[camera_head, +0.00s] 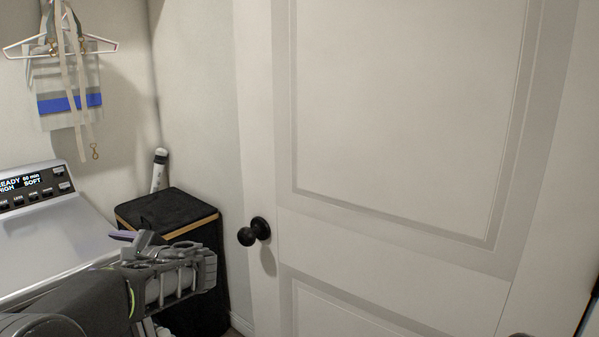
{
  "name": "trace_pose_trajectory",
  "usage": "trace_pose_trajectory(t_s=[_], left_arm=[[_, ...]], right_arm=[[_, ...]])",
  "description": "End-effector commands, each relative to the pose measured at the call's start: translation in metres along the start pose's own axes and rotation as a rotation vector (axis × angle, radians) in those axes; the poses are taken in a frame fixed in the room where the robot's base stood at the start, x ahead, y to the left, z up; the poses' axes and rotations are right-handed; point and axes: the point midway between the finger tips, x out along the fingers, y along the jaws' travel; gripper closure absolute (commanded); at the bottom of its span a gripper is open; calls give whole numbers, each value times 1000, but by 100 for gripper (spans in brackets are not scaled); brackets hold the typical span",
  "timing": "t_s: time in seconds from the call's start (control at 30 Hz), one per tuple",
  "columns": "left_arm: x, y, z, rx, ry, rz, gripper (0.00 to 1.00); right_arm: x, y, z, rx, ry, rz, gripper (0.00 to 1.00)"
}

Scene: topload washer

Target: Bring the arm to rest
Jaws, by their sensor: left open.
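My left arm comes in from the lower left, and its gripper (150,246) is in front of the washer's right side and the black hamper. The gripper is open, and I see nothing held in it. Its fingers are seen at an angle and partly overlap the wrist. The topload washer (45,245) stands at the left with its lit control panel (35,187) at the back. Its pale top surface is partly hidden by my arm. My right gripper is not in view.
A black hamper (165,208) with a wooden edge stands in the corner, a white tube-shaped object (159,170) behind it. A white door (400,110) with a black knob (254,232) fills the right. A hanger (20,45) with straps and a striped bag (50,95) hangs on the wall.

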Motion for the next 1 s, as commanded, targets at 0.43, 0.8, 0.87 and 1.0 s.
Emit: trace_pose_trajectory(t_s=[0.43,0.8,0.87,1.0], left_arm=[[-26,27,-108,-128,379,63,31],[-149,125,-279,-345,954,414,31],[-181,151,-304,-413,1045,532,31],[-261,218,-347,-644,1190,899,31]], right_arm=[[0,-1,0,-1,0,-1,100],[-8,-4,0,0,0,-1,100],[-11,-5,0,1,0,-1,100],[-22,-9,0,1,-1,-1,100]])
